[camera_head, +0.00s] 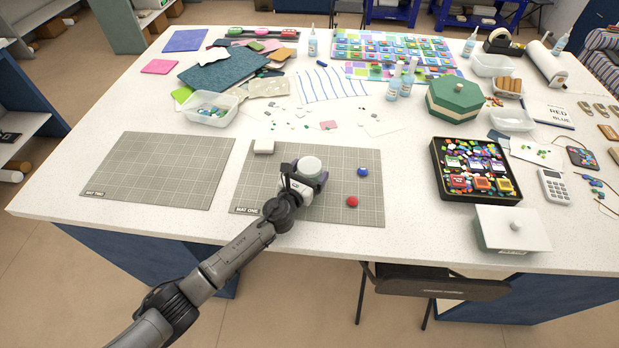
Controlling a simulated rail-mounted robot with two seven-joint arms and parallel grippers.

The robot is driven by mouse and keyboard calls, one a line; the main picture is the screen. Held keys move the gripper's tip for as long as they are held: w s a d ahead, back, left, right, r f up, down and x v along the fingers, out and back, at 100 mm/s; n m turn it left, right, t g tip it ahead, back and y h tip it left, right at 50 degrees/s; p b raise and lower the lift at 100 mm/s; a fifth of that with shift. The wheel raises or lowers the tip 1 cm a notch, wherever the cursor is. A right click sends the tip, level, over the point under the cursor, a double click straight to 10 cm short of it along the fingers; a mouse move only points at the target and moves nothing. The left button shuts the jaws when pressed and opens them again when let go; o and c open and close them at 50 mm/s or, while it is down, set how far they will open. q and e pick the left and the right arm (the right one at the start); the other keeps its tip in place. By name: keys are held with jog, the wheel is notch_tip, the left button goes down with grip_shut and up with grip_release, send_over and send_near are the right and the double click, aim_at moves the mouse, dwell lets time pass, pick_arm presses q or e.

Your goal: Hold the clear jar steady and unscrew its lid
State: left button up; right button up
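A jar with a round pale lid (311,166) stands on the grey gridded mat marked MAT ONE (345,208). Only its top shows clearly; its clear body is mostly hidden by my gripper. My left gripper (307,178) is at the jar, low over the mat, with dark finger parts to the left and right of it just below the lid. Whether the fingers press on the jar or stand slightly apart cannot be made out. The lid sits level on top. My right gripper is not in view.
A white block (264,147), a blue knob (362,171) and a red knob (352,202) lie on the same mat. MAT TWO (160,170) at left is empty. A black tray of colourful pieces (438,178) and a white lidded box (512,230) stand right.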

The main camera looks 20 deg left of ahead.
aim_at(311, 166)
pick_arm(q)
jog(key=c, duration=0.9)
jog(key=shift+o, duration=0.2)
jog(key=shift+r+p, duration=0.35)
jog(key=shift+r, duration=0.2)
jog(key=r, duration=0.1)
jog(key=r+p, duration=0.2)
jog(key=r, duration=0.1)
jog(key=shift+d, duration=0.25)
jog(key=s+d+r+p, duration=0.2)
jog(key=d+r, duration=0.4)
jog(key=d, duration=0.4)
jog(key=shift+s+d+p, duration=0.4)
jog(key=shift+s, duration=0.1)
jog(key=o, duration=0.6)
jog(key=shift+c, duration=0.2)
jog(key=c, duration=0.7)
jog(key=shift+c, duration=0.2)
